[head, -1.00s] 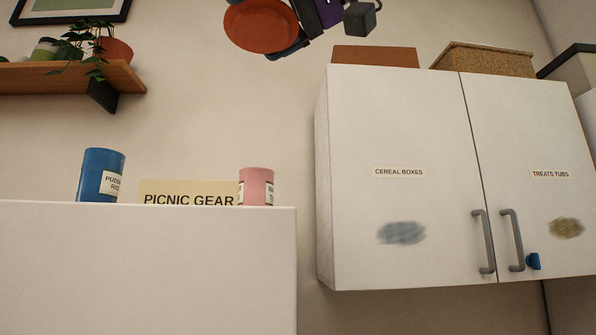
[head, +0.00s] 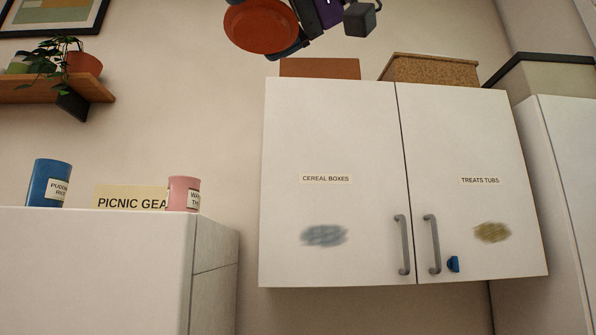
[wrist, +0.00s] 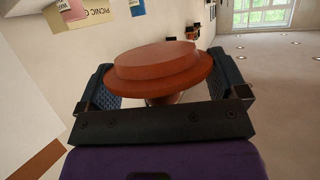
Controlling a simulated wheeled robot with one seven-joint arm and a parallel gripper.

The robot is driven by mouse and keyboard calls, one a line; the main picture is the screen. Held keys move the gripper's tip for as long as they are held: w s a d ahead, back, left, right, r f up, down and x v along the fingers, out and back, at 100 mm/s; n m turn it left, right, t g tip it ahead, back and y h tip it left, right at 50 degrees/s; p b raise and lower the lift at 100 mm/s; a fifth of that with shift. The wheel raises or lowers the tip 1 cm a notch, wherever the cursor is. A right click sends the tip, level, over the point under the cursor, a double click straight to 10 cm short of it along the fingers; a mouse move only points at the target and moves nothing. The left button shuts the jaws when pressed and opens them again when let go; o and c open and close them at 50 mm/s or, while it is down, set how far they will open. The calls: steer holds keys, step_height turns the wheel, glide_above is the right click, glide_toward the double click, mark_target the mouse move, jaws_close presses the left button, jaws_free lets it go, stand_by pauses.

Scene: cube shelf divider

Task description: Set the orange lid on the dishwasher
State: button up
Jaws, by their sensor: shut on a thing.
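The orange lid (head: 262,26) is a round, stepped disc, high at the top of the head view. My gripper (wrist: 163,88) is shut on it, with a dark finger at each side of the lid (wrist: 160,58) in the wrist view. The lid is held in the air, clear of any surface. I cannot make out a unit that is surely the dishwasher; a white unit (head: 95,265) stands low at the left, and its front is only partly in view.
A blue tub (head: 46,184), a pink tub (head: 183,193) and a "PICNIC GEAR" sign (head: 128,198) stand on the white unit. A white wall cabinet (head: 335,130) hangs at the right with boxes on top. A wooden shelf (head: 60,90) with plants is at upper left.

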steer(key=w+a+f+m+t+h, duration=0.25)
steer(key=w+f, duration=0.65)
steer(key=w, duration=0.5)
steer(key=w+a+f+m+t+h, duration=0.1)
steer(key=w+f+m+t, duration=0.2)
steer(key=w+f, duration=0.85)
steer(key=w+d+f+m+t+h, duration=0.15)
steer(key=w+d+f, duration=0.35)
steer(key=w+f, duration=0.55)
steer(key=w+d+f+m+t+h, duration=0.15)
steer(key=w+d+f, duration=0.35)
steer(key=w+f, duration=0.55)
steer(key=d+f+m+h, duration=0.2)
steer(key=d+f, duration=0.6)
steer(key=f, duration=0.5)
steer(key=d+f+m+h, duration=0.2)
steer(key=d+f, duration=0.7)
steer(key=f, duration=0.5)
steer(key=s+d+f+m+h, duration=0.1)
steer(key=s+d+f, duration=0.4)
steer(key=f, duration=0.5)
steer(key=s+d+f+h, duration=0.1)
steer(key=s+d+f, duration=0.5)
steer(key=s+f, duration=0.3)
step_height(320, 180, down, 2)
steer(key=shift+d+f+m+t, duration=0.1)
steer(key=shift+d+m+t, duration=0.05)
steer(key=shift+m+t, duration=0.2)
